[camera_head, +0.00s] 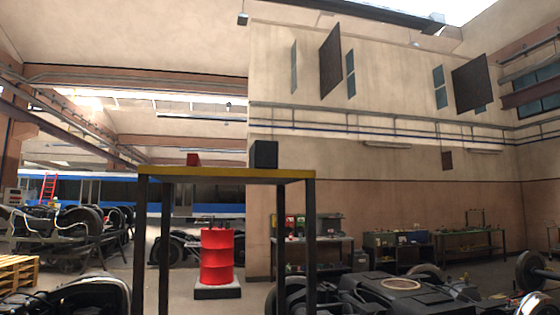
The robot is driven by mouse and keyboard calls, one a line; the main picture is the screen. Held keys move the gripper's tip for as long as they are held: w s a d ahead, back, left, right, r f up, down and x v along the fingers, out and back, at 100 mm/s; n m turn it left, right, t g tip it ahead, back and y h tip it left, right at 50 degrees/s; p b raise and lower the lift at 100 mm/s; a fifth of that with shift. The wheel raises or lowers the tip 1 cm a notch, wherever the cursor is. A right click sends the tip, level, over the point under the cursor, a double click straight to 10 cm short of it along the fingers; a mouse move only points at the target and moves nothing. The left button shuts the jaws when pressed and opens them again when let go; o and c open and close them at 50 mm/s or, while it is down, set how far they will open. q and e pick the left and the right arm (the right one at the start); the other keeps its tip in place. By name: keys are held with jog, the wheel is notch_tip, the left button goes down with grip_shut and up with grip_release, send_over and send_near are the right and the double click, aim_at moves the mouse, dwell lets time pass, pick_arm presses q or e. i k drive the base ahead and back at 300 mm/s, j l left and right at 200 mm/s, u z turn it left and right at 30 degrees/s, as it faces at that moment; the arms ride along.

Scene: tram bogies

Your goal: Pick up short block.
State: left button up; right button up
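A small red block (193,159) stands on the yellow-topped table (225,173), left of the middle. It is the shorter of two blocks there. A taller and wider black block (264,154) stands on the same top, to the right and apart from the red one. Neither of my grippers shows in the head view, and nothing is seen touching either block.
The table has dark legs. A red barrel (217,256) stands on the floor behind it. Dark bogie machinery (380,293) lies at the lower right, more at the left. A wooden pallet (18,271) is at the left edge. The tabletop between the blocks is clear.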

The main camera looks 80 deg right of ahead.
aim_at(264, 154)
jog(key=z, duration=2.65)
jog(key=i+j, duration=0.3)
jog(key=i+j+z, duration=0.1)
jog(key=i+j, duration=0.25)
jog(key=j, duration=0.15)
jog(key=i+j, duration=0.3)
jog(key=j, duration=0.15)
jog(key=i+j+z, duration=0.1)
jog(key=i+j, duration=0.2)
jog(key=j, duration=0.1)
